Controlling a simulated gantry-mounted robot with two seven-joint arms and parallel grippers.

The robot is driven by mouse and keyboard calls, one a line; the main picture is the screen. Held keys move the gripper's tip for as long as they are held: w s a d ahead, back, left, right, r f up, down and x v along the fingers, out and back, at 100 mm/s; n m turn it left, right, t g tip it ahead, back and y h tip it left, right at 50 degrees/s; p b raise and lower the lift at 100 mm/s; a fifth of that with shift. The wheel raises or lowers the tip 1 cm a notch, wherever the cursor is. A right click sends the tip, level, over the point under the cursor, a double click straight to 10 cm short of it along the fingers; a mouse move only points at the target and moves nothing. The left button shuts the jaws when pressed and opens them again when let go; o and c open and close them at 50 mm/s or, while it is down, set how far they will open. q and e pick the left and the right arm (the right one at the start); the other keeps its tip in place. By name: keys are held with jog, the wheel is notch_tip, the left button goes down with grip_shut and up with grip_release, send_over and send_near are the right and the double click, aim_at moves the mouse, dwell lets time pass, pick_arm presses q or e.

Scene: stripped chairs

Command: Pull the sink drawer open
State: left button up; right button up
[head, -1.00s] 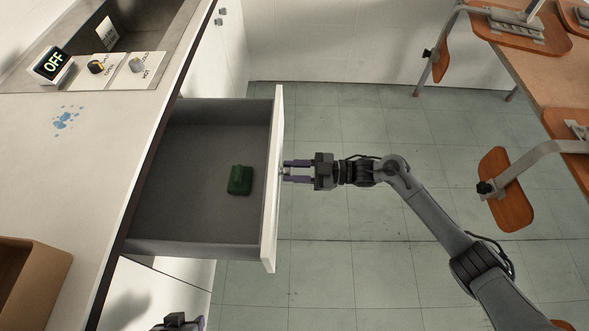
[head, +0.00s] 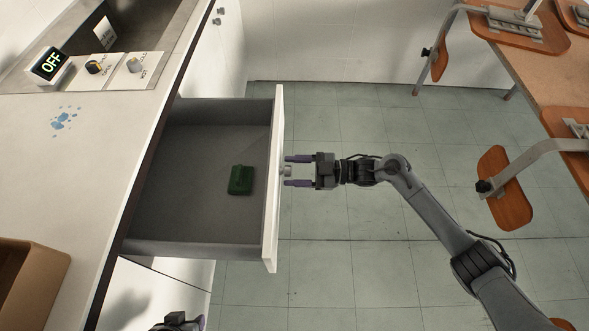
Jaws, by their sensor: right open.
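The sink drawer (head: 152,247) stands pulled out from under the white counter, its grey inside in plain view. Its white front panel (head: 274,200) faces right. A small knob (head: 286,171) shows on the front's outer side. My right gripper (head: 288,171) is open, with its two purple fingers on either side of the knob and a gap between them and it. A green object (head: 240,180) lies on the drawer floor near the front. My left gripper (head: 184,322) shows only in part at the bottom edge, below the drawer; its fingers cannot be made out.
The counter (head: 60,180) holds a sink (head: 150,25), an OFF display (head: 48,64), two control knobs and a brown box (head: 30,285). Tables and chairs with orange wood parts (head: 505,188) stand at the right. The tiled floor (head: 350,270) between is clear.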

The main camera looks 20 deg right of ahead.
jog(key=p+v, duration=0.1)
jog(key=v, duration=0.9)
jog(key=shift+s+d, duration=0.15)
jog(key=shift+d, duration=0.15)
jog(key=s+a+f+m+t+h+p, duration=0.3)
jog(key=a+m+t+h+p, duration=0.15)
jog(key=a+h, duration=0.5)
jog(key=s+d+r+m+g+h+p, duration=0.2)
jog(key=s+d+m+h, duration=0.15)
jog(key=s, duration=0.35)
jog(key=s+d+r+m+g+h+p, duration=0.1)
jog(key=s+d+r+m+g+h, duration=0.2)
jog(key=s, duration=0.5)
jog(key=s+d+r+m+g+h+p, duration=0.1)
jog(key=s+d+m+p, duration=0.15)
jog(key=s+m, duration=0.35)
notch_tip(320, 180, up, 38)
jog(key=s+p, duration=0.1)
jog(key=p, duration=3.6)
jog(key=shift+n, duration=0.4)
